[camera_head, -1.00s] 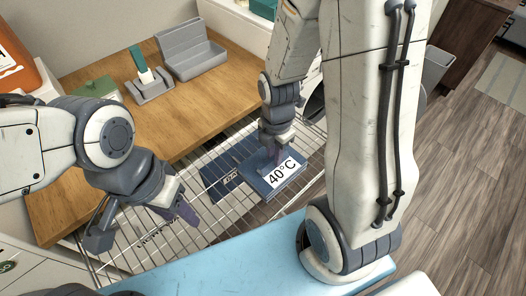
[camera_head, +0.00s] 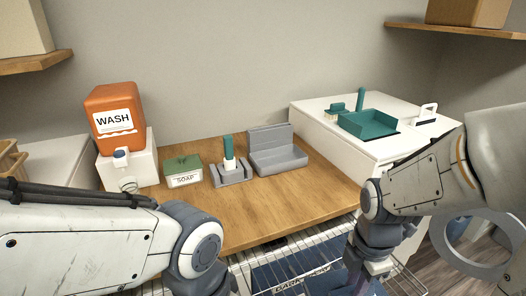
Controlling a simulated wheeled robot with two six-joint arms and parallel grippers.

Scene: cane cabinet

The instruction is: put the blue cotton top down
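Blue surfaces show at the bottom edge, under and beside my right wrist, among the wires of a rack (camera_head: 330,240). One dark blue piece carries a label (camera_head: 300,281) that seems to begin "DARK". I cannot tell which blue part, if any, is the cotton top. My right arm reaches down from the right, and its gripper (camera_head: 376,266) is at the bottom edge over the rack, its fingertips cut off or hidden. My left arm comes in from the left, and its gripper is below the frame.
A wooden counter (camera_head: 262,212) holds an orange WASH dispenser (camera_head: 113,122) on a white block, a green-lidded soap box (camera_head: 184,171), a grey holder (camera_head: 232,173) and a grey tray (camera_head: 278,158). A white cabinet (camera_head: 325,137) bears a teal tray (camera_head: 368,124). The counter's front is clear.

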